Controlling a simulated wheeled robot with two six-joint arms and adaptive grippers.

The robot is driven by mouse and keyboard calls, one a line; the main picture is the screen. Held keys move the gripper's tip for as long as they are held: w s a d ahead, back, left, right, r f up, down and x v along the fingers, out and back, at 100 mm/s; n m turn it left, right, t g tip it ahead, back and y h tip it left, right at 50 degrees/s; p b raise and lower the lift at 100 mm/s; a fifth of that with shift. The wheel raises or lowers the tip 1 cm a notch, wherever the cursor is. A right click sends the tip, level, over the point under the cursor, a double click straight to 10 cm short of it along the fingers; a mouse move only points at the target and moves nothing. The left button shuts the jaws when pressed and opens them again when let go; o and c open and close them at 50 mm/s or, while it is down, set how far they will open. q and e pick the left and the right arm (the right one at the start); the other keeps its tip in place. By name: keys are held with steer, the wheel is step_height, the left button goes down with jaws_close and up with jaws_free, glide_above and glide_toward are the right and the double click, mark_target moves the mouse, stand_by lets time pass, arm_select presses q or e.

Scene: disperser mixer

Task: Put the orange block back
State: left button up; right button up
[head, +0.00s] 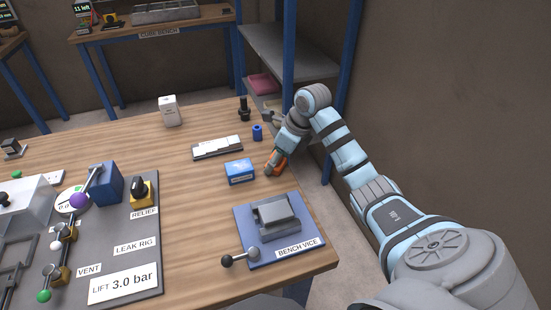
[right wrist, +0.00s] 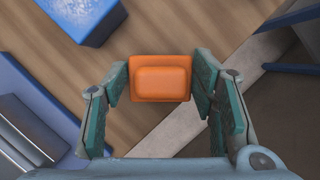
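The orange block (head: 280,162) is at the right edge of the wooden bench, just right of the blue box, in the head view. My right gripper (head: 275,168) reaches down around it and partly hides it. In the right wrist view the orange block (right wrist: 160,78) sits between the two green-padded fingers of my right gripper (right wrist: 160,82). The fingers appear to touch its left and right sides. I cannot tell whether the block rests on the bench or is slightly raised. My left gripper is not in view.
The blue box (head: 240,172) and the bench vice (head: 277,217) stand close by on the bench (head: 190,240). A blue cylinder (head: 257,132), a white tray (head: 217,147) and a dark fitting (head: 244,109) stand behind. A shelf rack (head: 290,50) rises beyond the bench's far right.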

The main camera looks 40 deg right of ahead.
steer(key=shift+o, duration=1.3)
steer(key=shift+r, duration=0.2)
steer(key=p+v, duration=0.1)
steer(key=v, duration=1.1)
steer(key=shift+p, duration=0.35)
